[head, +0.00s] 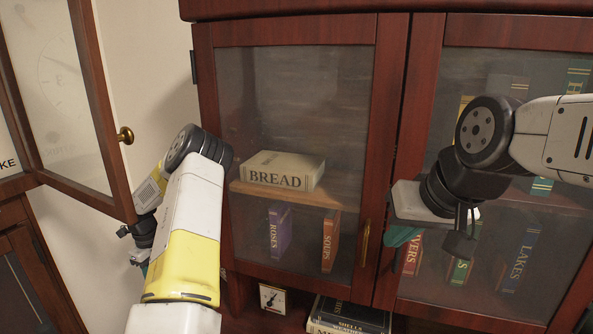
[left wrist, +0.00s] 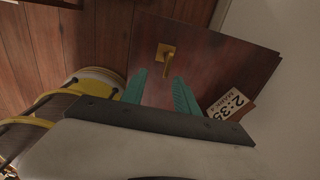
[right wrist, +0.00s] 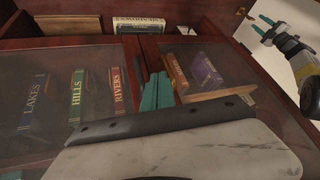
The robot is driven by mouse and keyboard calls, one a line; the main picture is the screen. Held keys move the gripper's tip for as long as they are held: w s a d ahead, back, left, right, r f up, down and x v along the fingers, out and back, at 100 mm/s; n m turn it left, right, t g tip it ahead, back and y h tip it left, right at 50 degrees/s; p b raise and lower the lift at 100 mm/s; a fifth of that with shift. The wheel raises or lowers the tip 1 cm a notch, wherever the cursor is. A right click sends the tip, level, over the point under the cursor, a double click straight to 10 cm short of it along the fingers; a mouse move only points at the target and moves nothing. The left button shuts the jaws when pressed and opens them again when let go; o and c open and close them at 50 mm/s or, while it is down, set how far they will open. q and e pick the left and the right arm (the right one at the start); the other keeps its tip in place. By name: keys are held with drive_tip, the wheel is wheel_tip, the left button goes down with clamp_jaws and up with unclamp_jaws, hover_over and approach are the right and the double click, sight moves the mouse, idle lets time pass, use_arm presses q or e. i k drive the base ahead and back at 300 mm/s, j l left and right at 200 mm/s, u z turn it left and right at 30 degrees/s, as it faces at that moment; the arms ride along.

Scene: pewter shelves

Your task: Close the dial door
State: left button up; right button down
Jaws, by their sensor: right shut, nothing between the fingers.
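The dial door (head: 62,95) stands open at the far left of the head view, a wood-framed glass door with a faint round dial showing in its pane. Its round brass knob (head: 125,135) is on its right edge. My left gripper (head: 140,262) is low beside that door's lower right corner, partly hidden by my arm. Its fingers (left wrist: 160,90) are spread and empty, and its tips also show in the right wrist view (right wrist: 262,24). My right gripper (head: 402,238) is shut and empty before the right glass door, fingers together (right wrist: 157,90).
A glass-fronted cabinet (head: 392,150) with books fills the middle and right; its doors are closed. A brass handle (left wrist: 167,55) on a wooden panel and a card (left wrist: 230,105) reading 2:35 lie ahead of my left fingers.

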sight(120, 206)
drive_tip(key=k+l, duration=0.7)
drive_tip(key=l, duration=0.2)
